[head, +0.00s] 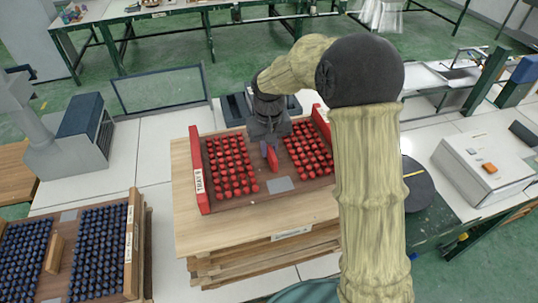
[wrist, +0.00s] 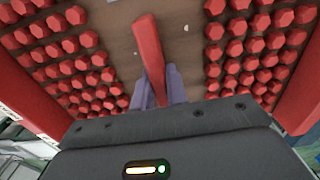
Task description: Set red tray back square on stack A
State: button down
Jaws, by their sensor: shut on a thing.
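The red tray (head: 198,178) has red end walls, a brown floor and two blocks of red knobs; its left end label seems to read "TRAY". It is over the wooden stack (head: 235,226), roughly parallel to it, with a wide bare strip of board in front. I cannot tell whether it rests on the board or hangs just above. The stack's front label is too small to read surely. My gripper (head: 270,150) is shut on the tray's red middle handle (head: 273,159). In the wrist view, purple fingers (wrist: 157,88) flank the handle (wrist: 148,45).
A second tray with dark blue knobs (head: 98,245) stands on a stack at the lower left. A grey machine (head: 75,135) is at the left, a white control box (head: 485,165) at the right. White tabletop shows between the stacks.

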aim_at(269, 157)
jog(key=shift+r, duration=0.1)
jog(key=shift+f, duration=0.55)
jog(key=shift+f+p, duration=0.6)
jog(key=shift+f, duration=0.75)
jog(key=shift+f, duration=0.1)
jog(key=c, duration=1.4)
grip_release()
jog(key=shift+f, duration=0.1)
jog(key=shift+s, duration=0.1)
notch_tip(269, 157, up, 12)
jog(key=b, duration=0.3)
